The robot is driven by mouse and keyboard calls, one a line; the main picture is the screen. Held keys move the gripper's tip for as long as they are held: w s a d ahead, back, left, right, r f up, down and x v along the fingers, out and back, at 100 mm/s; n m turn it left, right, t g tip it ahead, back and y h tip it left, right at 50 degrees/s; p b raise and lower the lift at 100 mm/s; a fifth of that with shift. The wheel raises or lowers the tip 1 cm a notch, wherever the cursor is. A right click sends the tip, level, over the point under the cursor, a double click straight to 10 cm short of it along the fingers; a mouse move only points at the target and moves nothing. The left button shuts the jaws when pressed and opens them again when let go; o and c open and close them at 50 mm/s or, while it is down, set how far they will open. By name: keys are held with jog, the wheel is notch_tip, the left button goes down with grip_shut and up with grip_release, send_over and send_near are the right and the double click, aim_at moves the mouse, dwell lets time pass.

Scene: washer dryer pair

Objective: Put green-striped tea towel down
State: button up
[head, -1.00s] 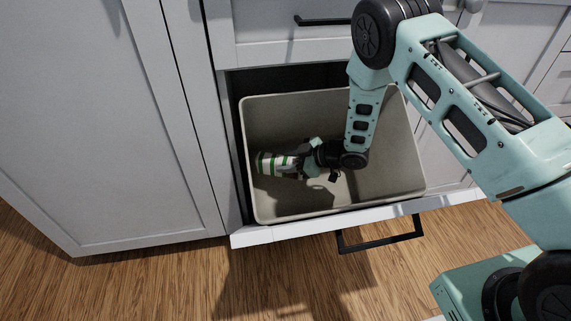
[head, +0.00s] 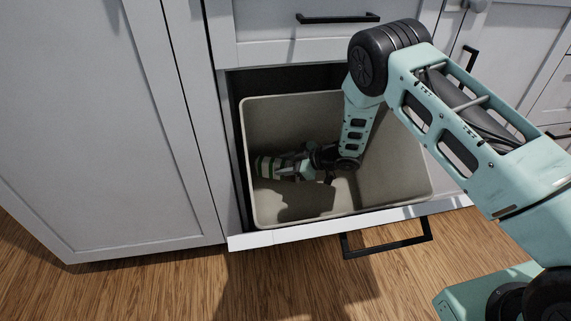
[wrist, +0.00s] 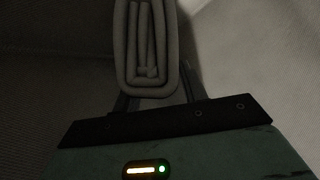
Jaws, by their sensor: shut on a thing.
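The green-striped tea towel (head: 267,166) is a small rolled or folded bundle with green and white bands, inside the beige bin at its left side. In the wrist view the tea towel (wrist: 147,45) shows its folded layers end-on, dim and grey, between the two dark fingers. My gripper (head: 287,165) is shut on the towel, low inside the bin and in shadow. It also shows in the wrist view (wrist: 155,95). Whether the towel touches the bin floor or wall cannot be told.
The beige bin (head: 345,212) sits in a pulled-out drawer (head: 290,231) with a black handle (head: 388,248). A closed drawer (head: 270,40) is above it, and a tall white cabinet (head: 90,120) stands at the left. The bin's right part is empty. Wooden floor lies in front.

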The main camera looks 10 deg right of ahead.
jog(key=shift+f, duration=0.4)
jog(key=o, duration=1)
jog(key=shift+r, duration=0.3)
jog(key=p+v, duration=0.1)
jog(key=v, duration=0.3)
jog(key=p+v, duration=0.2)
jog(key=v, duration=0.1)
jog(key=shift+s+d+r+p, duration=0.15)
jog(key=shift+r+p, duration=0.15)
jog(key=shift+r, duration=0.2)
